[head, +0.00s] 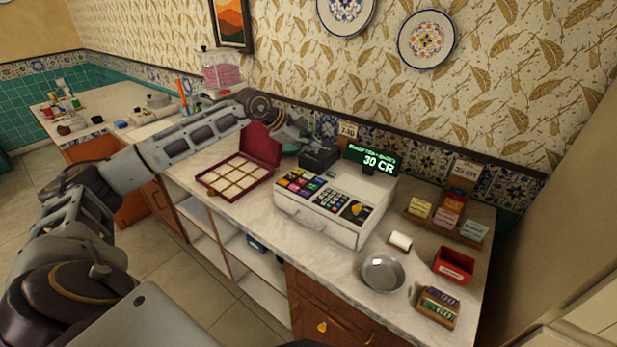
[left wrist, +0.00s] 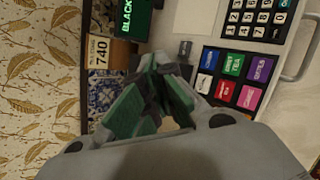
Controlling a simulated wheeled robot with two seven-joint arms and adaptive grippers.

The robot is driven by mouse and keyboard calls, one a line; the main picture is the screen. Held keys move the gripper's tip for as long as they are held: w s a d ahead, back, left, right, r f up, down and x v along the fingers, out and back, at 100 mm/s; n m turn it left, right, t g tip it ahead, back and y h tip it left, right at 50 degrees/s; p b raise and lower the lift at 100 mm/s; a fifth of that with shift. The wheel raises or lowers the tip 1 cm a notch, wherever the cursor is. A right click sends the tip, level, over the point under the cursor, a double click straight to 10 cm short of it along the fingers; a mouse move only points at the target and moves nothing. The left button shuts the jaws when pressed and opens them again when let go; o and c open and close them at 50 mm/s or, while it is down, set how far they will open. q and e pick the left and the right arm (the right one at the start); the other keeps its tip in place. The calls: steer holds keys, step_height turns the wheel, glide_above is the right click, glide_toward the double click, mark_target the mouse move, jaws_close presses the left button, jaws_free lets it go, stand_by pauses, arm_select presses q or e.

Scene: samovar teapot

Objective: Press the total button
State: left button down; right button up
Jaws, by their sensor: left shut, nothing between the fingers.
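The white cash register (head: 318,222) stands on the counter, with colored item buttons (head: 299,183), a dark number keypad (head: 331,201) and a black panel with an orange-yellow mark (head: 357,209) at its right. I cannot read which key is the total button. My left gripper (head: 301,140) is shut and empty above the back of the counter, behind and left of the register. In the left wrist view the shut fingers (left wrist: 158,75) are beside the colored buttons (left wrist: 229,80), with the keypad (left wrist: 258,17) farther right.
An open red box with compartments (head: 236,177) lies left of the register. A black box (head: 319,155) stands behind it. A metal bowl (head: 383,273), a paper roll (head: 400,241), a red tray (head: 454,265) and small packets (head: 438,306) are to the right.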

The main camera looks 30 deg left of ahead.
mark_target(308, 176)
arm_select(q)
step_height(308, 176, down, 4)
steer(key=shift+f+b, duration=0.2)
steer(key=shift+b, duration=0.8)
steer(key=shift+f+b, duration=0.5)
steer(key=shift+f, duration=0.35)
steer(key=shift+f+b, duration=0.5)
steer(key=shift+f, duration=0.45)
steer(key=shift+f+b, duration=0.2)
steer(key=shift+b, duration=0.15)
arm_select(e)
steer(key=w+a+f+t, duration=0.1)
steer(key=w+a, duration=0.1)
steer(key=w, duration=0.6)
steer(key=shift+w+a+f, duration=0.25)
steer(key=shift+a, duration=0.05)
steer(key=shift+s, duration=0.2)
steer(key=shift+s+d+f, duration=0.15)
steer(key=shift+s, duration=0.2)
